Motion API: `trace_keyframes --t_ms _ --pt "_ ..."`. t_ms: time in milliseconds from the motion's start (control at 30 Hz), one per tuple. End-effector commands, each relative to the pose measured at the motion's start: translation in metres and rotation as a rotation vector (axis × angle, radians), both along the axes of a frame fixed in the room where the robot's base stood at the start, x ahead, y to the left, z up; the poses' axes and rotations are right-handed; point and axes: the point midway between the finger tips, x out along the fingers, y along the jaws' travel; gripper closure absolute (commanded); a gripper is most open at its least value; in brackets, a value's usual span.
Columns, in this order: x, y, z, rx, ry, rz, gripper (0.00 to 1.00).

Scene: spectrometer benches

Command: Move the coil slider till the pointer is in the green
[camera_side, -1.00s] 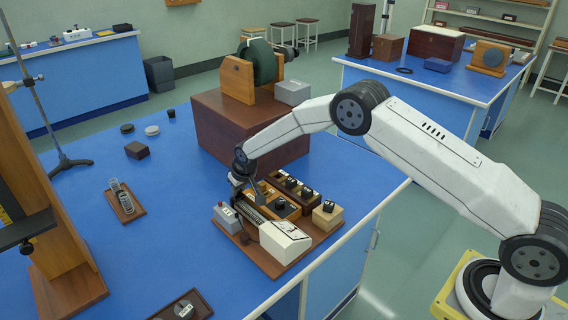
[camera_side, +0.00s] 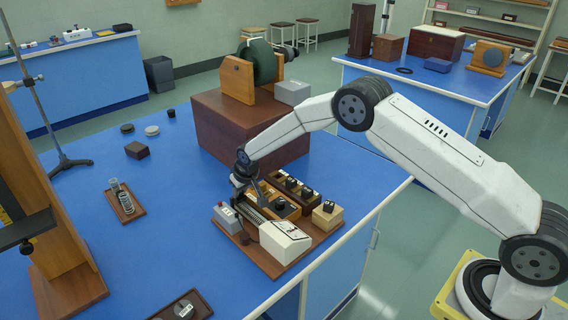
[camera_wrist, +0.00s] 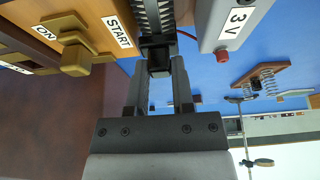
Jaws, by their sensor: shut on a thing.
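My gripper (camera_wrist: 158,72) is shut on the dark coil slider (camera_wrist: 156,50), which sits between its fingertips in the wrist view. The ribbed coil (camera_wrist: 152,16) runs away from the slider toward the top of that view. In the side view my gripper (camera_side: 246,192) is low over the far part of the wooden base board (camera_side: 272,266). The coil (camera_side: 247,213) lies on this board, partly covered by my gripper. A cream meter box (camera_side: 286,239) stands at the near end of the board. Its pointer and green zone cannot be made out.
A grey 3 V box (camera_wrist: 233,22) with a red knob is close right of my gripper in the wrist view. A wooden switch block (camera_wrist: 75,60) with START and ON labels is close left. A large brown box (camera_side: 245,135) stands behind the board.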

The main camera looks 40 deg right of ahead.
Motion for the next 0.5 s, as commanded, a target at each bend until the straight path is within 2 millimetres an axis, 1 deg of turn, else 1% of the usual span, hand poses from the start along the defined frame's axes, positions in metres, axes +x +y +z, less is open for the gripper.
trace_keyframes --t_ms 300,500 --pt "-0.026 0.000 0.001 0.000 -0.001 0.000 1.00" --pt "-0.037 0.000 0.001 0.001 -0.001 0.001 1.00"
